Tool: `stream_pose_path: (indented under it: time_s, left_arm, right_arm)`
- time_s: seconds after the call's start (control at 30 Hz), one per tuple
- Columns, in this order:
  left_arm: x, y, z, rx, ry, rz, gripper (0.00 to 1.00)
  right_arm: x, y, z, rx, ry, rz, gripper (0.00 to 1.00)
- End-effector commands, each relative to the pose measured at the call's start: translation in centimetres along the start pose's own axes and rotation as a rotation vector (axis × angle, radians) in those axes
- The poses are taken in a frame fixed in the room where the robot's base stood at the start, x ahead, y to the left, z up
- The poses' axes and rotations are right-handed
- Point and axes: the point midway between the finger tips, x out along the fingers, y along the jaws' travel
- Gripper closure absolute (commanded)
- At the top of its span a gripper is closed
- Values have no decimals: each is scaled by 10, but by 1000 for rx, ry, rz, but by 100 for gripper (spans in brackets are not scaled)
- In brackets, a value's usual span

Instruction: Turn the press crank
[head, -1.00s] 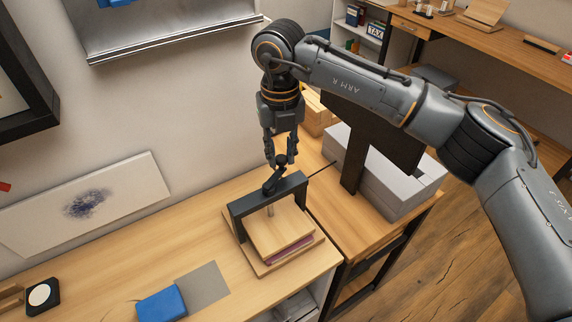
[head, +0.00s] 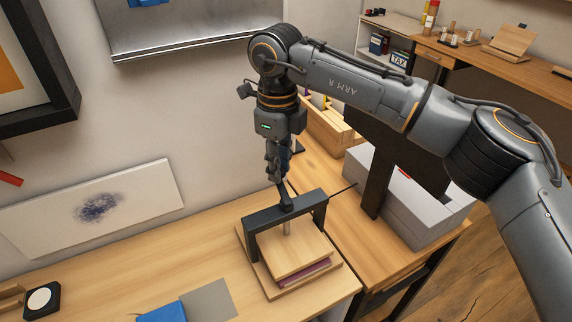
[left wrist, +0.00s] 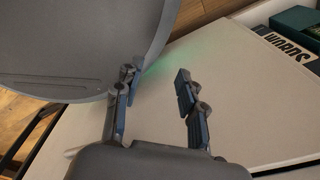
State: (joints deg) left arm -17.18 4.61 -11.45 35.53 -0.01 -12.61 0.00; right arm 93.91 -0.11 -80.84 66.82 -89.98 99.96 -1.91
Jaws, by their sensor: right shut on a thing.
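The press (head: 262,222) stands on the wooden desk. It has a dark frame, a vertical screw and wooden boards (head: 295,253) with a thin purple layer between them. Its dark crank (head: 286,203) sits on top of the frame. My right gripper (head: 280,178) points down above the frame and is shut on the crank's upper end. Its fingers hide most of the grip. My left gripper (left wrist: 157,100) shows only in the left wrist view. Its fingers are apart with nothing between them, over a pale surface.
A blue object (head: 162,312) and a grey sheet (head: 208,301) lie left of the press. A grey box (head: 425,215) and a dark upright panel (head: 385,160) stand to the right. A wooden organizer (head: 330,128) is behind my right gripper.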

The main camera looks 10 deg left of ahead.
Motion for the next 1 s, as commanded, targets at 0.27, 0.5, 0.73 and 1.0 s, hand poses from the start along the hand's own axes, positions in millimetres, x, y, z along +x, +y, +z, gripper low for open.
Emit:
stream_pose_path:
  time_s: [0.27, 0.5, 0.73, 1.0]
  left_arm:
    - [4, 0, 0, 0, 0, 0, 60]
    - [7, 0, 1, 0, 0, 0, 60]
    - [11, 0, 1, 0, 0, 0, 60]
    - [15, 0, 2, 0, 0, 0, 60]
  right_arm:
    - [0, 10, 8, -265, -2, -3, 100]
    - [-1, 20, 13, -493, -2, -3, 100]
    - [0, 31, 15, -712, -2, -3, 100]
    - [0, 43, 14, -969, -2, -2, 100]
